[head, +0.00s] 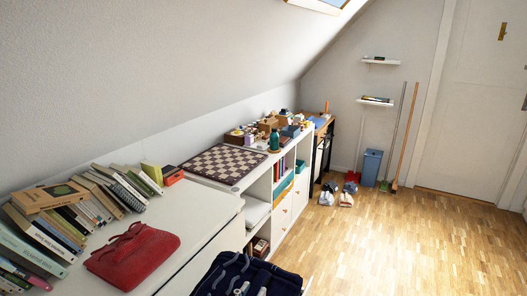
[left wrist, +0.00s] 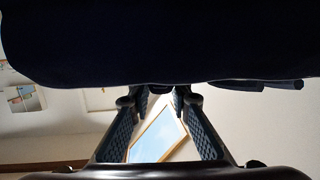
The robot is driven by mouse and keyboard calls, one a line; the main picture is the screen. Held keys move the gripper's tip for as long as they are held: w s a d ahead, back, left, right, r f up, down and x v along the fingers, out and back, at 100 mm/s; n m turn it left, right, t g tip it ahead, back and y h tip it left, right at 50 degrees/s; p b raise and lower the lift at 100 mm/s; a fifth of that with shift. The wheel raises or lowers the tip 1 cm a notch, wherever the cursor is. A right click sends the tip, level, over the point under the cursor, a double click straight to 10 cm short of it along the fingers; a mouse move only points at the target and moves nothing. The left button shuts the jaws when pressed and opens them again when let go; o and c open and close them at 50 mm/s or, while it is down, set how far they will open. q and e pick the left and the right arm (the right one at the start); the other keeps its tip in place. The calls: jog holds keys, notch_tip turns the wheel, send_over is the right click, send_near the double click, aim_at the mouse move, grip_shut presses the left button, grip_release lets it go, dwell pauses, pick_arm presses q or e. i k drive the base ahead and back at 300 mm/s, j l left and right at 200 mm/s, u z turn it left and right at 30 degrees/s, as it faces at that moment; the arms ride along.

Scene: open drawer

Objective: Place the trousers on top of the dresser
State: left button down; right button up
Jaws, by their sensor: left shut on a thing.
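The dark navy trousers (head: 276,274) are a bunched, folded bundle at the bottom of the head view, in front of the white dresser (head: 180,230). My left gripper (head: 250,289) shows only in part there, against the trousers at the picture's bottom edge. In the left wrist view the trousers (left wrist: 160,45) fill the top as a dark mass. The fingers of my left gripper (left wrist: 160,92) reach up to their lower edge and are shut on them. The exact grip point is hidden in the dark cloth. My right gripper is not in view.
The top's front strip looks bare. A white shelf unit beyond carries a chessboard (head: 222,163) and small items. The wooden floor (head: 420,240) at right is clear.

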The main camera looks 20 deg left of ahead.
aim_at(191, 211)
jog(key=i+z, duration=0.15)
jog(key=i, duration=1)
jog(key=i+l+u, duration=0.15)
jog(key=i+u, duration=0.15)
jog(key=i, duration=0.4)
jog(key=i+u, duration=0.2)
jog(key=u, duration=0.25)
jog(key=i+l+u, duration=0.2)
jog(key=u, duration=0.25)
jog(key=i+l+u, duration=0.15)
jog(key=u, duration=0.3)
jog(key=i+l+u, duration=0.15)
jog(key=l+u, duration=0.3)
jog(key=i+l+u, duration=0.1)
jog(key=u, duration=0.35)
jog(key=l+u, duration=1)
